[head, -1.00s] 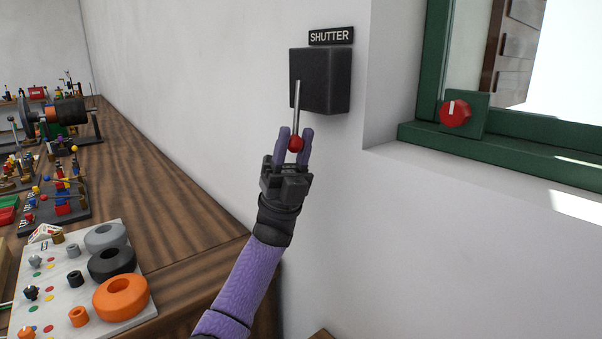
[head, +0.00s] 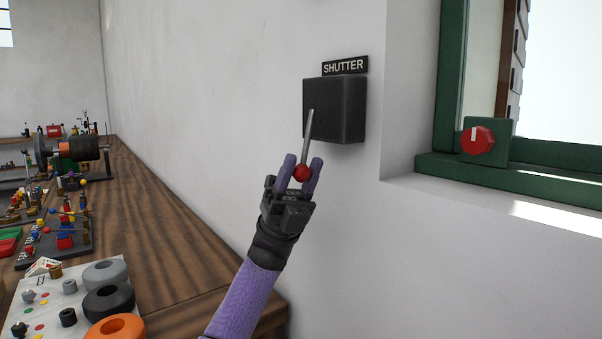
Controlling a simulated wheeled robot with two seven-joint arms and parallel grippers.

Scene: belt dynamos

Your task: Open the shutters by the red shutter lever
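The red shutter lever (head: 302,172) is a thin metal rod with a red ball at its lower end. It hangs down and slightly left from a black box (head: 343,108) on the white wall, under a SHUTTER sign (head: 345,66). My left gripper (head: 301,175) reaches up from below, its two purple fingers closed on either side of the red ball. A brown shutter (head: 515,60) shows through the green-framed window (head: 452,90) at upper right, seen narrow, with bright sky beside it. My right gripper is out of view.
A red knob (head: 477,140) on a green block sits at the window's lower left corner. A wooden bench (head: 165,215) runs along the wall at left. It bears a pale board with orange, black and grey rings (head: 108,302) and several small devices. The wall around the lever is clear.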

